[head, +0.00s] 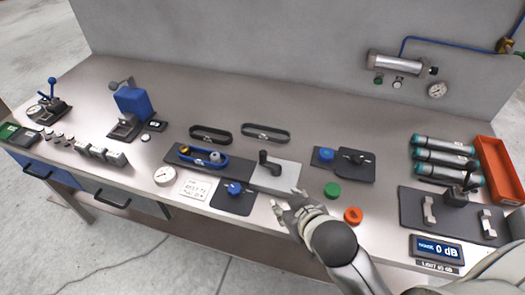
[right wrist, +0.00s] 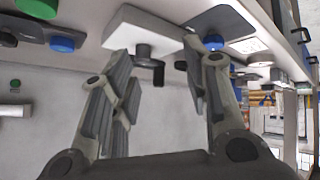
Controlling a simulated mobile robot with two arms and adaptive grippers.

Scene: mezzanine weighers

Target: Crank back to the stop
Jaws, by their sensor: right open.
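The crank (head: 266,160) is a small dark handle on a pale block (head: 287,174) near the middle of the bench. In the right wrist view the crank (right wrist: 148,64) hangs from the white block (right wrist: 128,36), with its knob between the lines of the two fingers but beyond them. My right gripper (head: 287,202) is open and empty at the front edge side of the block, apart from the crank. The right wrist view shows both fingers spread. My left gripper is not in view.
A blue knob (head: 234,189) on a dark plate sits left of the gripper. A green button (head: 332,189) and an orange button (head: 353,215) lie to its right. A blue belt loop (head: 203,163) is behind left.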

